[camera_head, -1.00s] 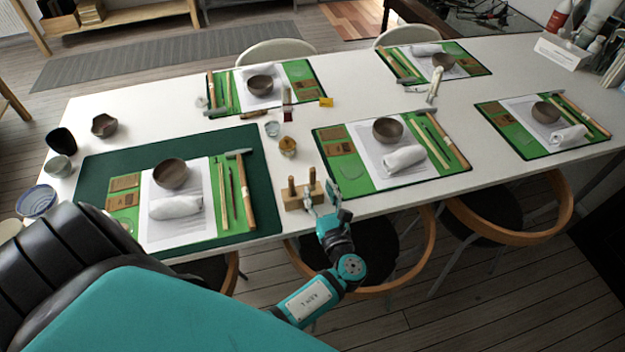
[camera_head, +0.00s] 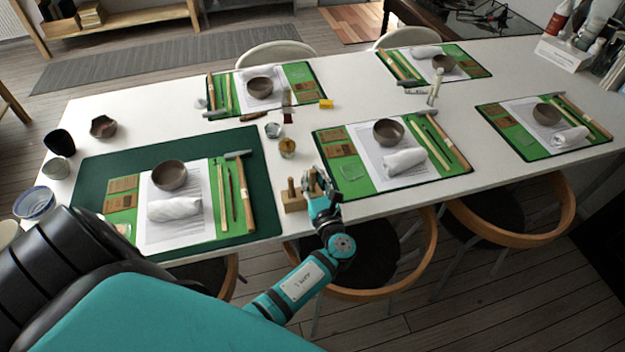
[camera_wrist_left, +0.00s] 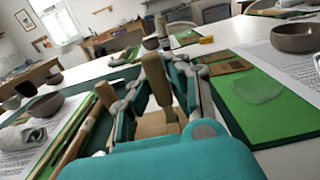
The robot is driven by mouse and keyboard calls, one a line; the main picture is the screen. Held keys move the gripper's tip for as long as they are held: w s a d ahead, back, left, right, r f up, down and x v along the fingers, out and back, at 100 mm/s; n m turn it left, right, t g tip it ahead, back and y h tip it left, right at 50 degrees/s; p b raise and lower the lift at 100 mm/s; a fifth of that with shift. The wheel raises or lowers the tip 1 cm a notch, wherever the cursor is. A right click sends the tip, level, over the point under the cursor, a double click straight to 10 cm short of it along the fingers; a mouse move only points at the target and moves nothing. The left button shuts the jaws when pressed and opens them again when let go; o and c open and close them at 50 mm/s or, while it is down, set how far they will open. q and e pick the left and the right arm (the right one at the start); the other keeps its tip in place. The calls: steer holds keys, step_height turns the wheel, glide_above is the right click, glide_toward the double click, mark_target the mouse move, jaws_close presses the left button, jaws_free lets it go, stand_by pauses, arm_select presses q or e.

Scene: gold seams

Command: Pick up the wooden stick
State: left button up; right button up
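A small wooden block (camera_head: 294,203) stands near the table's front edge, with two upright wooden sticks in it. The left stick (camera_head: 291,187) is clear in the head view; the right stick is partly hidden by my gripper there. In the left wrist view the right stick (camera_wrist_left: 158,84) stands between the fingers of my left gripper (camera_wrist_left: 157,92), with gaps seen on both sides. My left gripper (camera_head: 318,186) is open at the block in the head view. My right gripper is not in view.
A dark green mat (camera_head: 265,213) with a bowl, towel and tools lies left of the block. A green work mat (camera_head: 352,186) lies to the right. Chairs (camera_head: 425,250) are below the table's front edge.

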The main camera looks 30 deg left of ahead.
arm_select(q)
jaws_close()
